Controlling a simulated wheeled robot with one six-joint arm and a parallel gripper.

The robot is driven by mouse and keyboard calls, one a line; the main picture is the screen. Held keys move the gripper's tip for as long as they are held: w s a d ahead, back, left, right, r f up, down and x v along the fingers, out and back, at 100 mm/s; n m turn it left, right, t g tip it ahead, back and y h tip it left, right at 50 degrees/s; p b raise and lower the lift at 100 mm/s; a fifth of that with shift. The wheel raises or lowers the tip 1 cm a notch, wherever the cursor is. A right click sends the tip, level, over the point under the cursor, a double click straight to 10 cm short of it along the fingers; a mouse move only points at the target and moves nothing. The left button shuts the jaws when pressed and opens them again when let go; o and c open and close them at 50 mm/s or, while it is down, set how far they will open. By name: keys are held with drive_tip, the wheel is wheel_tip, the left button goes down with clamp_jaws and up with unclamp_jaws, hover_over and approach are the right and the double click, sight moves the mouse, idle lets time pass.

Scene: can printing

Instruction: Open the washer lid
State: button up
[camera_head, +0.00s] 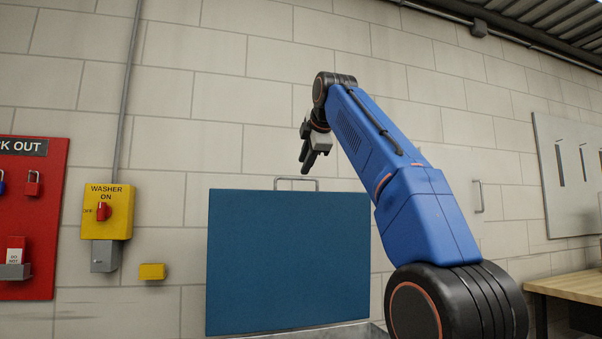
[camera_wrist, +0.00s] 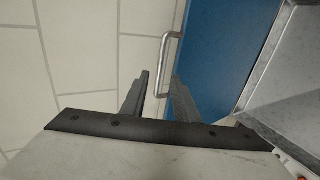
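The washer lid is a flat blue panel (camera_head: 288,262) standing upright in front of the wall, with a thin metal handle (camera_head: 297,179) on its top edge. In the wrist view, the blue lid (camera_wrist: 232,45) is at the upper right and its handle (camera_wrist: 169,60) sticks out from its edge. My gripper (camera_head: 307,164) points down just above the right part of the handle. In the wrist view, my gripper's two fingers (camera_wrist: 158,85) are apart, with the near end of the handle showing between them. I cannot tell whether they touch it.
A yellow washer switch box (camera_head: 107,212) and a red lockout board (camera_head: 30,220) are on the wall at left. A wooden bench (camera_head: 565,287) stands at right. The wrist view shows a grey metal surface (camera_wrist: 285,80) beside the lid.

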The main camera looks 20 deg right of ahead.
drive_tip(key=v, duration=0.7)
drive_tip(key=shift+s+r, duration=0.15)
drive_tip(key=shift+s, duration=0.2)
